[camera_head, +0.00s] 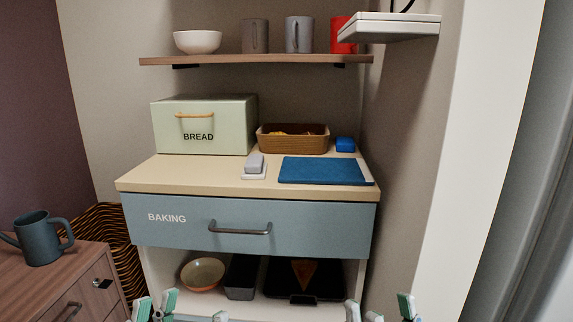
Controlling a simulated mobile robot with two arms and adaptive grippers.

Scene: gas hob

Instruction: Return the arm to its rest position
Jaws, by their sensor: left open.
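My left gripper (185,312) shows at the bottom edge of the head view, left of centre. Its fingertips are apart with nothing seen between them. My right gripper (380,311) shows at the bottom edge, right of centre. Its fingertips are also apart, with nothing seen between them. Only the pale green and white finger ends of both are in the picture; the rest is cut off by the frame. Both appear in front of the cabinet's lower part.
A cabinet with a shut BAKING drawer (176,228) stands ahead. Its counter holds a bread box (203,136), brown basket (302,144) and blue board (322,171). Its lower shelf holds a bowl (203,272).

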